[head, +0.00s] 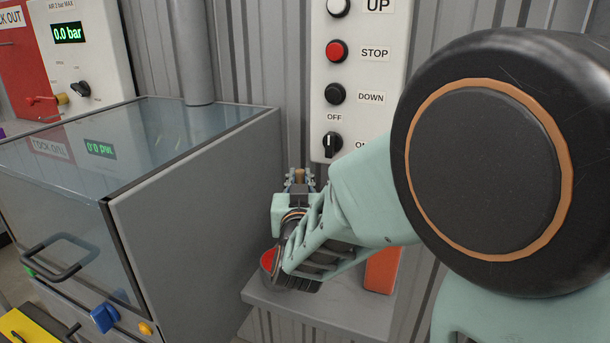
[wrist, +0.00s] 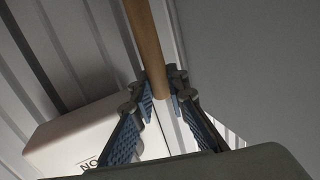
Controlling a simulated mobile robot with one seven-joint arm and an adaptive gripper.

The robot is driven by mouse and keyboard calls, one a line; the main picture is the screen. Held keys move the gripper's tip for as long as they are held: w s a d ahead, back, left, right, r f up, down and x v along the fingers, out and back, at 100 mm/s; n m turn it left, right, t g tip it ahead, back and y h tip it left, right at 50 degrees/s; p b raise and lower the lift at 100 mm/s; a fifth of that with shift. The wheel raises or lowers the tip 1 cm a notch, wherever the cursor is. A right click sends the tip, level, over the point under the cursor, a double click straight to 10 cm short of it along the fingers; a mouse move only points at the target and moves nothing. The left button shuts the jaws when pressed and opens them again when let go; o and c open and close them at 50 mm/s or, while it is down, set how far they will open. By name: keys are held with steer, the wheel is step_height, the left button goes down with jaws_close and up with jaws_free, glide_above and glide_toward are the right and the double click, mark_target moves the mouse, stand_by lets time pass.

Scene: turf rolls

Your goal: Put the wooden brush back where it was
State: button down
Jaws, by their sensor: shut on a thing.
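The wooden brush shows as a plain brown round handle (wrist: 147,45) in the wrist view, running up out of the top edge. My gripper (wrist: 163,98) is shut on the handle's near end, with blue ribbed pads on both sides. In the head view my gripper (head: 299,184) is in front of the corrugated wall, just below the control panel, and only a small brown bit of the handle (head: 299,174) shows between the fingers. The brush's head and bristles are not visible in either view.
A grey shelf (head: 330,312) lies below my gripper, with a red round thing (head: 267,261) and an orange block (head: 382,270), both partly hidden by my arm. A white control panel (head: 358,110) hangs behind. A grey glass-topped cabinet (head: 200,200) stands close on the left.

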steer(key=shift+s, duration=0.1)
steer(key=shift+f, duration=0.15)
steer(key=c, duration=1.9)
jaws_free()
steer(key=shift+r, duration=0.25)
